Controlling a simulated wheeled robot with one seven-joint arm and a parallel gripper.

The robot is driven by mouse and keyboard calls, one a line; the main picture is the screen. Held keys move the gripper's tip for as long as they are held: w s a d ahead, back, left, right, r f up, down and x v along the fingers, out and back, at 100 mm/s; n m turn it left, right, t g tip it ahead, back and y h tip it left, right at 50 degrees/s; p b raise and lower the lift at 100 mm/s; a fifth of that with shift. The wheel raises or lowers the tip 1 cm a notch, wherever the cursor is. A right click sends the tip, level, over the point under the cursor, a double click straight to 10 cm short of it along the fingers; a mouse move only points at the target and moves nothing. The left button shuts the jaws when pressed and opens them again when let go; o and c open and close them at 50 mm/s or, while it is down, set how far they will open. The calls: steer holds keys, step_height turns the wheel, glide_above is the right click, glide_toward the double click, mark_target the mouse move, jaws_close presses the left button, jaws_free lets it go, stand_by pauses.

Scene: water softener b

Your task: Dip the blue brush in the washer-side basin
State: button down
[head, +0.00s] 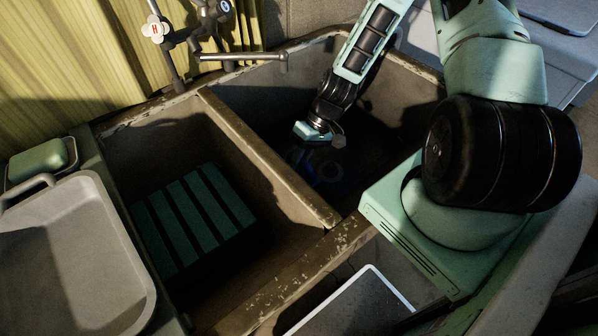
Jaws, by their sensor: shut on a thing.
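The sink has two basins. The right basin (251,110) is the one nearer the white appliance at the upper right, and its inside is in deep shadow. My gripper (322,143) is down inside this basin, pointing downward. It is shut on the blue brush (328,173), which shows only as a dim dark-blue shape below the fingers. The shadow hides most of the brush, and I cannot tell whether it touches the basin floor.
The left basin (130,150) holds a green slatted rack (192,215). A worn divider (270,160) separates the basins. A metal tap (240,57) reaches over the back rim. A grey tray (75,250) and green soap dish (42,160) are at left; a white appliance (555,45) is at upper right.

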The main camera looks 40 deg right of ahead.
steer(key=shift+d, duration=0.2)
steer(key=shift+a, duration=0.15)
steer(key=shift+a, duration=0.35)
steer(key=shift+d, duration=0.15)
steer(key=shift+d+p, duration=0.3)
steer(key=shift+d, duration=0.05)
stand_by(0.3)
step_height(320, 180, up, 28)
steer(key=p, duration=2.3)
steer(key=shift+r+p, duration=0.2)
steer(key=shift+p, duration=0.2)
stand_by(0.6)
